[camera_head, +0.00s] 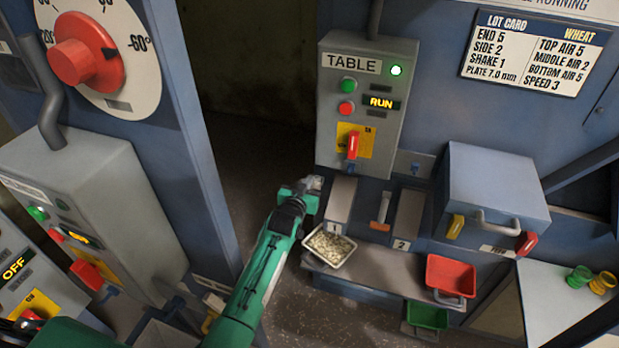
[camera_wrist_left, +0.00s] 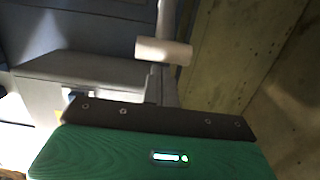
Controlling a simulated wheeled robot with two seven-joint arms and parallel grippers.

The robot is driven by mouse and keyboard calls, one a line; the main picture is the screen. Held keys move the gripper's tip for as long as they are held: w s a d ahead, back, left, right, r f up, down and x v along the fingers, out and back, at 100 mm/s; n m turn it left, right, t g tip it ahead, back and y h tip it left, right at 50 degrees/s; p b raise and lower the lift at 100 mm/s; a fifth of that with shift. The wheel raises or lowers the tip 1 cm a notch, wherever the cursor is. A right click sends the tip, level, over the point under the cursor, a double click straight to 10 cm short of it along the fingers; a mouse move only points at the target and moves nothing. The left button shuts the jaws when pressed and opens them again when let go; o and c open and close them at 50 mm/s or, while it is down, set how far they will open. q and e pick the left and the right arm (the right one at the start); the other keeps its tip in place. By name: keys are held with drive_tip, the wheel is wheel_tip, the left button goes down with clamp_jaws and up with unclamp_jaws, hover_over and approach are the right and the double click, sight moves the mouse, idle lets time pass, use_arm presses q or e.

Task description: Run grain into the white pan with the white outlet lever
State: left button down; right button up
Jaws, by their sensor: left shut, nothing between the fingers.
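The white pan (camera_head: 330,248), holding pale grain, sits on the grey shelf under the outlet chute marked 1 (camera_head: 340,200). My left gripper (camera_head: 314,183) is shut and empty, just left of the top of that chute and above the pan. In the left wrist view a white bar-shaped handle on a stem, likely the white outlet lever (camera_wrist_left: 164,51), stands right at the ends of the shut fingers (camera_wrist_left: 164,86); whether they touch cannot be told. In the head view the gripper seems to hide this lever. My right gripper is out of view.
An orange-handled lever (camera_head: 380,210) stands between chutes 1 and 2 (camera_head: 405,220). A red pan (camera_head: 450,275) and a green pan (camera_head: 427,315) are at the right. The TABLE control box (camera_head: 365,100) above shows RUN. A blue post (camera_head: 190,150) stands left of my arm.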

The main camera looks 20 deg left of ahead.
use_arm(q)
drive_tip(key=shift+w+f, duration=0.1)
drive_tip(key=shift+w, duration=0.55)
use_arm(e)
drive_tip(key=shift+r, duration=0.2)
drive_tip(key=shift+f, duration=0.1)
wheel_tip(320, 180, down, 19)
drive_tip(key=b, duration=1.9)
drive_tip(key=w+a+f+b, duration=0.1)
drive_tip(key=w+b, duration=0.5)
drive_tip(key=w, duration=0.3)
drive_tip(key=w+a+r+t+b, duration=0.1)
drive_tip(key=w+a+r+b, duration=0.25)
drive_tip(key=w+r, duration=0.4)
use_arm(q)
wheel_tip(320, 180, down, 13)
drive_tip(key=s+t+b, duration=0.2)
drive_tip(key=t+b, duration=0.5)
drive_tip(key=t, duration=0.3)
drive_tip(key=shift+s+t, duration=0.3)
drive_tip(key=shift+s, duration=0.1)
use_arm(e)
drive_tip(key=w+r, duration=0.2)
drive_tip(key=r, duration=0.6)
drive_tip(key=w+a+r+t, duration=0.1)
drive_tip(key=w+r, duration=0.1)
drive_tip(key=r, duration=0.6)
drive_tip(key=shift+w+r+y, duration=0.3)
use_arm(q)
drive_tip(key=shift+f, duration=0.1)
